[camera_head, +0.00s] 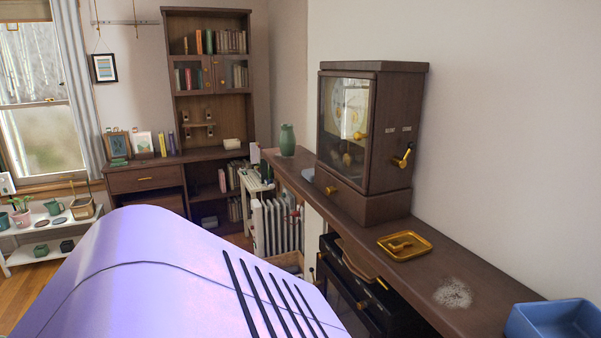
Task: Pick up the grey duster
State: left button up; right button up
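I cannot clearly make out a grey duster. A small grey-blue item (308,174) lies on the long dark wooden shelf (362,228), left of the clock cabinet; it is too small to tell what it is. A whitish dusty patch (453,293) lies on the same shelf, between a yellow tray (405,245) and a blue bin (556,320). Neither of my grippers is in view. A pale lavender surface close to the camera hides the lower left of the view.
The dark clock cabinet (367,140) stands on the shelf, with a green vase (287,140) at its far end. A white radiator (276,228) stands left of the shelf. A desk with a bookcase (208,80) is at the back. A white plant rack (22,262) is at left.

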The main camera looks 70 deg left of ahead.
aim_at(309, 174)
jog(key=k+j, duration=0.15)
jog(key=j, duration=0.25)
jog(key=k+j, duration=0.1)
jog(key=j, duration=0.3)
jog(key=k+j, duration=0.15)
jog(key=j, duration=0.3)
jog(key=k+j, duration=0.15)
jog(key=j, duration=0.25)
jog(key=k+j, duration=0.15)
jog(key=j, duration=0.25)
